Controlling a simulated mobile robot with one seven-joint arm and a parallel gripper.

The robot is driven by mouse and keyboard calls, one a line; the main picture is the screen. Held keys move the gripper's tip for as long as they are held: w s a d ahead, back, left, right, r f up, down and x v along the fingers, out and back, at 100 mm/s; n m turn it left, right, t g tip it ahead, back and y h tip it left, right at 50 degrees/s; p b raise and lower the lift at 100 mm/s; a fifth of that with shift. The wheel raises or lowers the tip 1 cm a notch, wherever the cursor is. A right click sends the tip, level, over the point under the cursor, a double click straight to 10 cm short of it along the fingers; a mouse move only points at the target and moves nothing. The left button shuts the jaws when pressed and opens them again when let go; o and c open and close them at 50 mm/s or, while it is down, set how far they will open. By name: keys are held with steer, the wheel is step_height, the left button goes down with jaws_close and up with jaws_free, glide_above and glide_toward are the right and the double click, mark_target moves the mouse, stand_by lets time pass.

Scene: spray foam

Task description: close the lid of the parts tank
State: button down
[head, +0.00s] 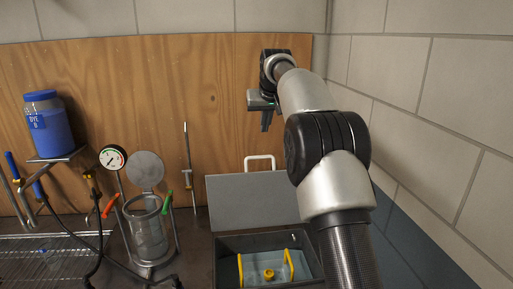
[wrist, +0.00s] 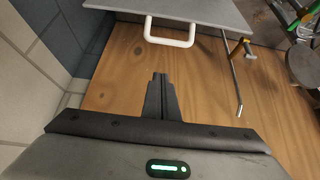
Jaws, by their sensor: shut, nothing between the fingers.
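The parts tank (head: 222,244) is a dark open box at the bottom centre of the head view. Its grey lid (head: 240,200) stands raised at the back of the tank, with a white handle (head: 260,159) on its top edge. In the wrist view the lid (wrist: 190,10) and its white handle (wrist: 168,40) show at the top. My gripper (head: 265,123) is above the handle, in front of the wooden board. In the wrist view my gripper (wrist: 160,78) is shut and empty, apart from the handle.
A yellow-handled item (head: 268,273) is inside the tank. Left of it stand a glass vessel (head: 146,230) with a round lid, a gauge (head: 113,158) and a wire rack (head: 45,260). A blue jar (head: 48,125) sits on a shelf. A block wall (head: 430,120) is close on the right.

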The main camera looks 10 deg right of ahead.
steer(key=w+p+x, duration=0.1)
steer(key=p+x, duration=0.2)
steer(key=x, duration=0.9)
steer(key=shift+s+f+b, duration=0.15)
steer(key=shift+s+b, duration=0.3)
steer(key=shift+s, duration=0.55)
steer(key=shift+s+f+b, duration=0.15)
steer(key=shift+s+b, duration=0.25)
steer(key=shift+s, duration=0.65)
steer(key=shift+f, duration=0.1)
